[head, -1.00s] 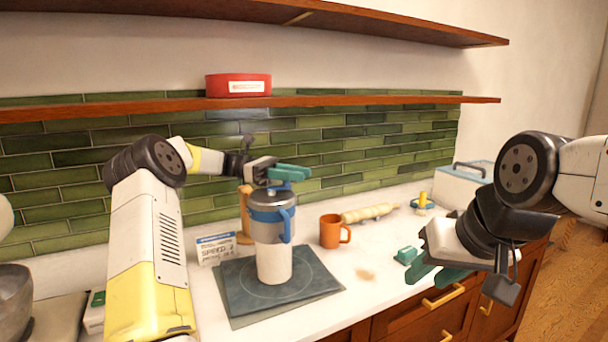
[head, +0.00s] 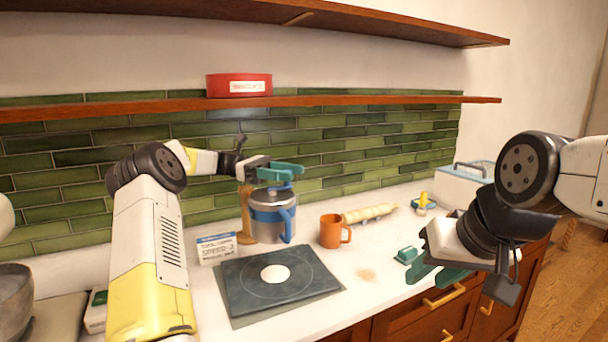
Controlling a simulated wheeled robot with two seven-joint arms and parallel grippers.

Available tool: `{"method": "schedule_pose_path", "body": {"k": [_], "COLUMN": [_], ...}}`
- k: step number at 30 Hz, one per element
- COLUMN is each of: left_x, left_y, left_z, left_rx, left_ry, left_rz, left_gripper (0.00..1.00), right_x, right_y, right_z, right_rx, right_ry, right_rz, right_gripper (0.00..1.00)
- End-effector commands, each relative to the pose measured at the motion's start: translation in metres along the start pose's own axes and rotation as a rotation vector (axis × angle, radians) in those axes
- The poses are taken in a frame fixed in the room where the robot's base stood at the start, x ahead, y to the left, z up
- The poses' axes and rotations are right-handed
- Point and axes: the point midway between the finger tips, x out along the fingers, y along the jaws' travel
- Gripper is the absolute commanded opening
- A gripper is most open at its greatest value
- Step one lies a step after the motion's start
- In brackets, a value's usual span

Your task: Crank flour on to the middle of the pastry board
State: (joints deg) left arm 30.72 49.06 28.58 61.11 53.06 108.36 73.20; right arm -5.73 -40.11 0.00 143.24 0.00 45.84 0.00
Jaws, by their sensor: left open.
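A round white patch of flour (head: 275,273) lies inside the ring marked on the board. My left gripper (head: 288,171) is open, with its teal fingers at the blue crank on the sifter's top; contact is unclear. My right gripper (head: 436,274) appears open and empty over the counter's front edge at the right.
An orange mug (head: 330,231), a rolling pin (head: 368,213) and a teal block (head: 406,255) are to the right. A shelf with a red tin (head: 238,85) runs above.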

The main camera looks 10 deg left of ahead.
Motion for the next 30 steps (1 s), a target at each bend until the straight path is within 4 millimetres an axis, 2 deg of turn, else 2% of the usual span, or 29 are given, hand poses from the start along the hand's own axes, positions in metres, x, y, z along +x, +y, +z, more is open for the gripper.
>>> {"method": "schedule_pose_path", "body": {"k": [4,10,30], "left_x": [-0.028,-0.046,-0.050], "left_y": [0.001,0.001,0.000], "left_z": [-0.001,-0.001,0.000], "left_rx": [0.001,0.000,-0.001], "left_ry": [0.000,-0.001,-0.001], "left_rz": [0.003,0.000,-0.001], "left_gripper": [0.49,0.49,0.49], "right_x": [0.000,0.000,0.000], "right_y": [0.000,0.000,0.000], "right_z": [0.000,0.000,0.000], "right_rx": [0.000,0.000,0.000], "right_ry": [0.000,0.000,0.000], "right_rz": [0.000,0.000,0.000], "right_gripper": [0.36,0.36,0.36]}}
